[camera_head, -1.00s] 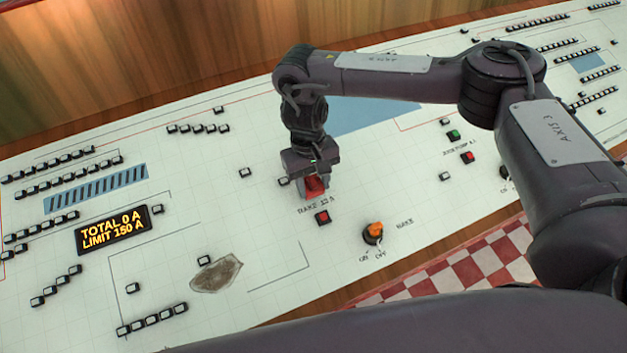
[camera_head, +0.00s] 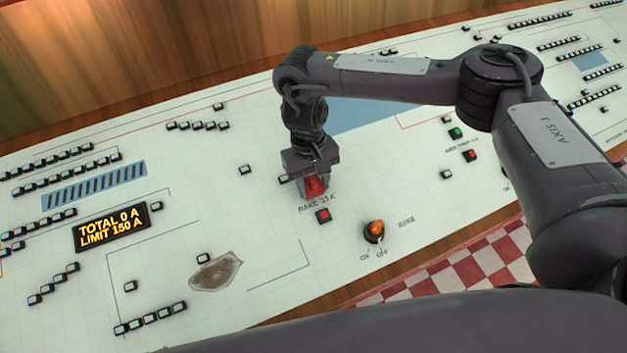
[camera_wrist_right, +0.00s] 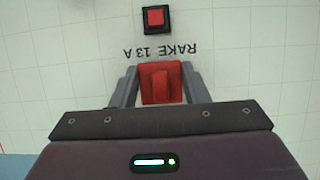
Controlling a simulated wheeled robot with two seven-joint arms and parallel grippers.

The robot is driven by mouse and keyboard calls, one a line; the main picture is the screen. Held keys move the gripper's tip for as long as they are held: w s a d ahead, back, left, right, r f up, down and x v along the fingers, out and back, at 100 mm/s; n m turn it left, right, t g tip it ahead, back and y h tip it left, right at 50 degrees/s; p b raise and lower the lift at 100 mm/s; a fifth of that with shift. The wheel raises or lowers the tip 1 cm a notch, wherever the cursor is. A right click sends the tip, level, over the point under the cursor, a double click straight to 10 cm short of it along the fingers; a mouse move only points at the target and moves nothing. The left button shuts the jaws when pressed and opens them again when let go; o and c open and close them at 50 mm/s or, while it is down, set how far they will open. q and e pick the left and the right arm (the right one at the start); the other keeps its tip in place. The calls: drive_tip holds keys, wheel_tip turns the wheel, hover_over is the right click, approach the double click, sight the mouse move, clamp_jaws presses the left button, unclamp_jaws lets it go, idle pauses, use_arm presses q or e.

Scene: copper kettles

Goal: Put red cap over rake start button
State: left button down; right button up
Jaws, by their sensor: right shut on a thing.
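My right gripper (camera_head: 316,188) points down at the panel, just behind the "RAKE 13 A" label. It is shut on the red cap (camera_head: 315,186), which also shows between the two fingers in the right wrist view (camera_wrist_right: 161,83). Whether the cap touches the panel I cannot tell. A red square button in a black frame (camera_head: 323,215) sits on the other side of the label from the cap, uncovered. It also shows at the top of the right wrist view (camera_wrist_right: 155,17). Which button lies under the cap, if any, is hidden. My left gripper is not in view.
An orange rotary switch (camera_head: 375,231) marked RAKE, ON and OFF stands right of the red button. A display (camera_head: 111,227) reads TOTAL 0 A, LIMIT 150 A. Green (camera_head: 456,133) and red (camera_head: 469,155) buttons are farther right. A brown stain (camera_head: 215,272) marks the panel.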

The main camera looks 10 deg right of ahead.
drive_tip(key=shift+f, duration=0.2)
drive_tip(key=o, duration=1)
drive_tip(key=shift+o, duration=0.2)
drive_tip(key=shift+r, duration=0.15)
drive_tip(key=shift+w+a+r+p, duration=0.1)
drive_tip(key=shift+w+r+p, duration=0.15)
drive_tip(key=shift+r+p, duration=1.1)
drive_tip(key=shift+w+r+p, duration=0.3)
drive_tip(key=shift+r+p, duration=0.9)
drive_tip(key=shift+p, duration=0.25)
drive_tip(key=shift+w+a+r+p, duration=0.1)
drive_tip(key=shift+w+r+p, duration=0.15)
drive_tip(key=shift+r+p, duration=1.1)
drive_tip(key=shift+f, duration=0.1)
